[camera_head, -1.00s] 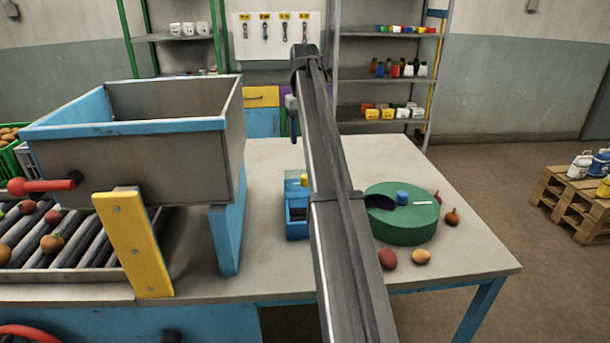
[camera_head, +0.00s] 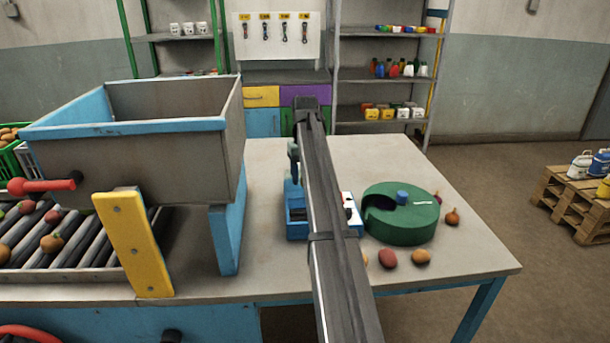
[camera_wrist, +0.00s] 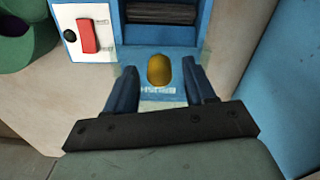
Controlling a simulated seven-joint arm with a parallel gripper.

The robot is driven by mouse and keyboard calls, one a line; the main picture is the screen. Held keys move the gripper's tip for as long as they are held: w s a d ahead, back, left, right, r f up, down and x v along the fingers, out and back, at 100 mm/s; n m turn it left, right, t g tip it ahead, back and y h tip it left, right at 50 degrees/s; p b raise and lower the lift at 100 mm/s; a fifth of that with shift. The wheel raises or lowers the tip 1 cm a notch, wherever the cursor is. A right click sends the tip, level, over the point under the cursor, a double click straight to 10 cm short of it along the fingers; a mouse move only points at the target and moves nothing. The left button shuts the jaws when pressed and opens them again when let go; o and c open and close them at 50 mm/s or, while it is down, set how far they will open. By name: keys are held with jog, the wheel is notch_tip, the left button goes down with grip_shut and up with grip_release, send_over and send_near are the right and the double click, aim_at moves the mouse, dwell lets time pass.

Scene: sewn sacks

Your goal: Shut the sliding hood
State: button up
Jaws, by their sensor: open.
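The blue machine (camera_head: 296,229) stands on the table, partly hidden behind my arm in the head view. The wrist view shows its blue frame around a dark ribbed opening (camera_wrist: 160,12), which is uncovered there. Below it is a pale blue, see-through-looking plate, apparently the sliding hood (camera_wrist: 160,98), with a rounded yellow knob (camera_wrist: 159,70) and a label. My gripper (camera_wrist: 159,66) is open, with one blue finger on each side of the knob and gaps between. In the head view my gripper (camera_head: 293,165) is low over the machine; the knob is hidden.
A white panel with a red switch (camera_wrist: 88,36) is beside the opening. A green round drum (camera_head: 400,228) stands right of the machine, with onions and potatoes (camera_head: 388,258) near it. A large hopper (camera_head: 180,160) with a blue leg is at left.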

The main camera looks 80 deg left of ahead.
jog(key=shift+f, duration=0.1)
grip_shut()
dwell(0.6)
